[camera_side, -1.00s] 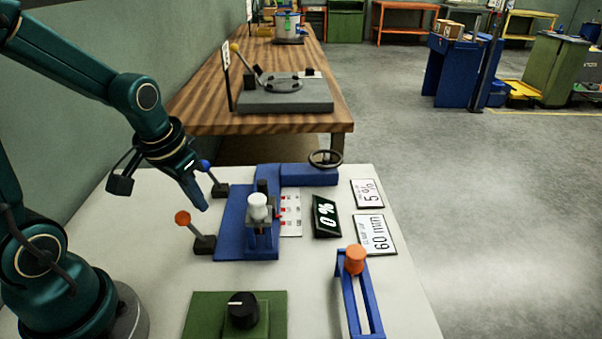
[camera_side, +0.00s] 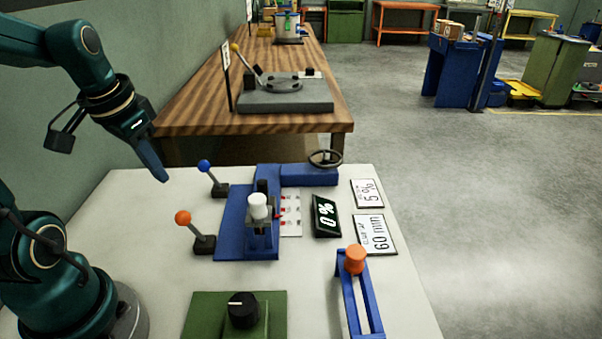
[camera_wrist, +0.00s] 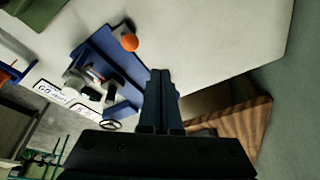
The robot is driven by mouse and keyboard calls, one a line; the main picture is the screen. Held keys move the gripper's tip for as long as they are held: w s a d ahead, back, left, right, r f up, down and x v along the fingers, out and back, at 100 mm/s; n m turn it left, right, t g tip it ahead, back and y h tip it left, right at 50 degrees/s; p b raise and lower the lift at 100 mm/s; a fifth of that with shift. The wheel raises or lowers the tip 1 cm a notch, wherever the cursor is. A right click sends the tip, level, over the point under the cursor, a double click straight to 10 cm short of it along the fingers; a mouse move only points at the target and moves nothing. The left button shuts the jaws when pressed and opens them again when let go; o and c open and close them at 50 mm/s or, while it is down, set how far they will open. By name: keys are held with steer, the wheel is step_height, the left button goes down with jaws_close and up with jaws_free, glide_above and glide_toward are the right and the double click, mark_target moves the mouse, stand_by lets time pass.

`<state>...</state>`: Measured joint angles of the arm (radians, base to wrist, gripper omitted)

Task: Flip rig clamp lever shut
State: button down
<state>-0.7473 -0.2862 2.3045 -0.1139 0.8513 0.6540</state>
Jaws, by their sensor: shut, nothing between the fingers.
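The blue rig (camera_side: 232,225) stands on the white table with a white-topped cylinder (camera_side: 258,206) in its middle. At its left side are two levers on dark bases, one with a blue knob (camera_side: 204,166) and one with an orange knob (camera_side: 182,217). Both lean up to the left; I cannot tell which is the clamp lever. My gripper (camera_side: 163,177) is shut and empty, raised to the left of the blue knob and apart from it.
A display (camera_side: 326,216) reads 0 %. Cards read 5 % (camera_side: 367,194) and 60 mm (camera_side: 374,234). A handwheel (camera_side: 325,158) is at the rig's back. A green dial box (camera_side: 205,315) and a blue slide with orange knob (camera_side: 355,260) stand in front. A wooden bench (camera_side: 190,112) lies behind.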

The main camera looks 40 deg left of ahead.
steer(key=shift+s+a+r, duration=0.15)
steer(key=shift+s+r, duration=0.15)
steer(key=shift+s, duration=0.1)
steer(key=s+d+m+t, duration=0.1)
steer(key=d, duration=0.6)
steer(key=s+d+r+m+t+h, duration=0.1)
steer(key=d, duration=0.6)
steer(key=shift+r+t, duration=0.25)
steer(key=shift+t, duration=0.05)
steer(key=shift+s, duration=0.1)
